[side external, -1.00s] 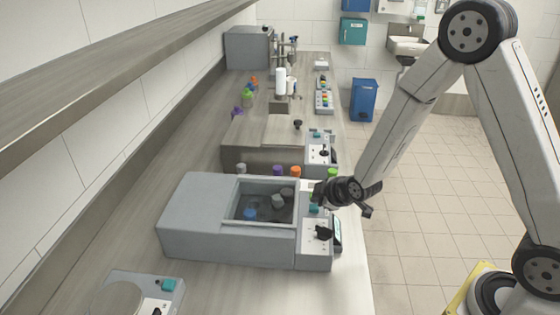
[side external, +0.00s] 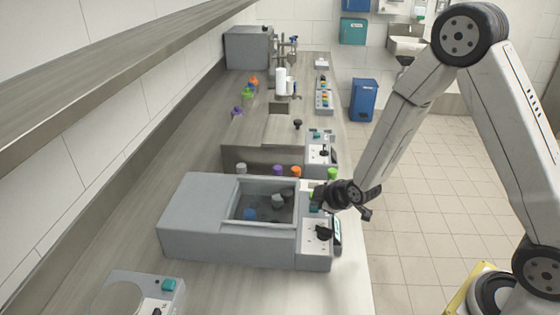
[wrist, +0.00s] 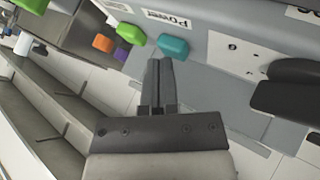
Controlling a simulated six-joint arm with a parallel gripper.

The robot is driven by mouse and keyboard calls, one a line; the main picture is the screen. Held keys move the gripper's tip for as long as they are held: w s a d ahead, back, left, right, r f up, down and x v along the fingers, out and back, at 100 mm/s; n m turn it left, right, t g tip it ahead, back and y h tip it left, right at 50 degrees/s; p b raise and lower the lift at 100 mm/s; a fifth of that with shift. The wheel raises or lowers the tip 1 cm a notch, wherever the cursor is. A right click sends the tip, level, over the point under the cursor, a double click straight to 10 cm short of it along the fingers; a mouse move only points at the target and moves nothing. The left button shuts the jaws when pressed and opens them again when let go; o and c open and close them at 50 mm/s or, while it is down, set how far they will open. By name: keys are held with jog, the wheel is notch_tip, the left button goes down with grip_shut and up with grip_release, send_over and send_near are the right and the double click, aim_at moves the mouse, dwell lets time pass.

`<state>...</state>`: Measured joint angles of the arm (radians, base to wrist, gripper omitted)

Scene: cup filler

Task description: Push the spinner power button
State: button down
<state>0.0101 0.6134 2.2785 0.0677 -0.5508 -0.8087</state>
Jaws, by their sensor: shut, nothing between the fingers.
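The spinner is the grey box machine (side external: 190,222) on the bench, with an open rectangular well and a control panel at its right. A teal button (wrist: 172,46) sits near a "Power" label (wrist: 181,21) in the wrist view; a teal button (side external: 314,209) also shows on the panel in the side view. My gripper (side external: 319,195) is over the far end of this panel, its fingers shut and empty. In the wrist view the fingertips (wrist: 160,62) appear just below and left of the teal button; I cannot tell whether they touch it.
A black knob (side external: 323,232) stands on the panel nearer the camera. Caps in orange (side external: 296,172), purple (side external: 278,170) and green (side external: 332,173) stand just behind the spinner. Another device with a teal button (side external: 169,285) is at the front left. The bench's right edge is close.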

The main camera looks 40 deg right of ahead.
jog(key=shift+f, duration=0.15)
dwell(0.4)
jog(key=shift+r, duration=0.65)
jog(key=shift+r, duration=0.1)
jog(key=shift+r, duration=2.9)
jog(key=shift+s, duration=0.1)
jog(key=s+a+m+g, duration=0.1)
jog(key=s+m+g, duration=0.5)
jog(key=s, duration=1)
jog(key=shift+r+m+g, duration=0.3)
jog(key=shift+r+m, duration=0.15)
jog(key=shift+m, duration=0.75)
jog(key=shift+s, duration=0.1)
